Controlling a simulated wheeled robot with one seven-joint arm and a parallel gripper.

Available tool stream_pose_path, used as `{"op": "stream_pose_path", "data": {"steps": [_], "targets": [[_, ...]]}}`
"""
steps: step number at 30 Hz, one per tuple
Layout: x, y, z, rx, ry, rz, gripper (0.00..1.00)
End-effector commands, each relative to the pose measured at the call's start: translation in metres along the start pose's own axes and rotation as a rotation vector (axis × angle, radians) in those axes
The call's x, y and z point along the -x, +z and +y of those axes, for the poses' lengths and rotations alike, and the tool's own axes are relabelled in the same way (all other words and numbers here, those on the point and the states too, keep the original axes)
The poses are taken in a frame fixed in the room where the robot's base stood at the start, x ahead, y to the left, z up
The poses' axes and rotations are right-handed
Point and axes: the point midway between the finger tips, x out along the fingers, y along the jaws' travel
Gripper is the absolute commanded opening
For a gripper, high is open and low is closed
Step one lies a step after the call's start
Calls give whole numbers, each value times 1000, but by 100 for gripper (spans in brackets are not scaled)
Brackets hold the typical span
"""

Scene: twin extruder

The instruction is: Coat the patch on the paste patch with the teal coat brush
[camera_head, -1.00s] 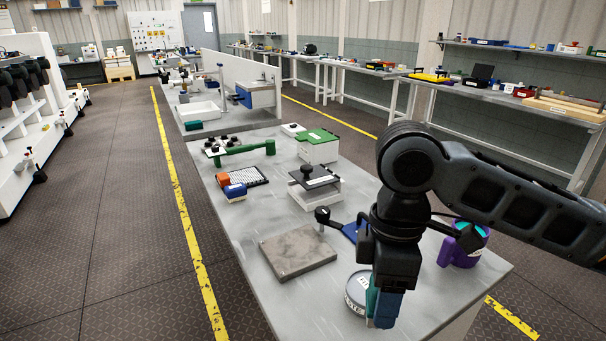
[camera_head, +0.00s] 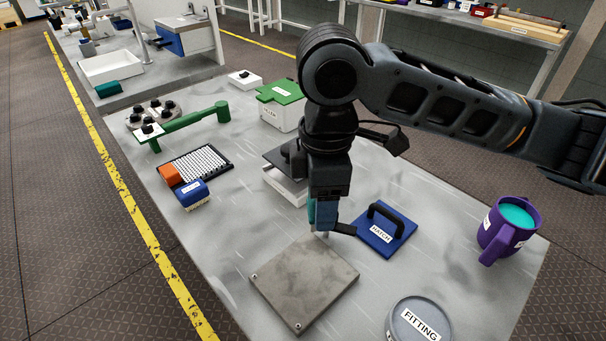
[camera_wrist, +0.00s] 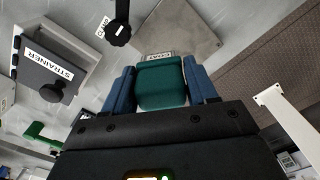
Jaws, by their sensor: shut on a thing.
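My gripper (camera_head: 322,222) is shut on the teal coat brush (camera_head: 311,212), which is mostly hidden behind it in the head view. In the wrist view the teal brush block (camera_wrist: 160,85) sits between my two blue fingers, with a small white label at its far end; its bristles are hidden. A grey square slab (camera_head: 305,283) with screws at its corners lies flat on the table. It also shows in the wrist view (camera_wrist: 180,28). In the head view my gripper appears at the slab's far edge; contact cannot be told. No separate coated area is clear on the slab.
A blue plate labelled HATCH (camera_head: 384,238) lies right of my gripper. A round FITTING tin (camera_head: 418,322) stands at the front, and a purple mug (camera_head: 508,232) at the right. The strainer (camera_wrist: 45,65) and a black clamp knob (camera_wrist: 120,34) are close by.

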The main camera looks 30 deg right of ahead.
Motion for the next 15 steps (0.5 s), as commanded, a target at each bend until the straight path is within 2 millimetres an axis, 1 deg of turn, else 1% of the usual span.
{"op": "stream_pose_path", "data": {"steps": [5, 15], "targets": [[-8, 0, 0, 0, 2, 0, 26], [-42, 0, 0, 0, 1, -1, 26]]}}
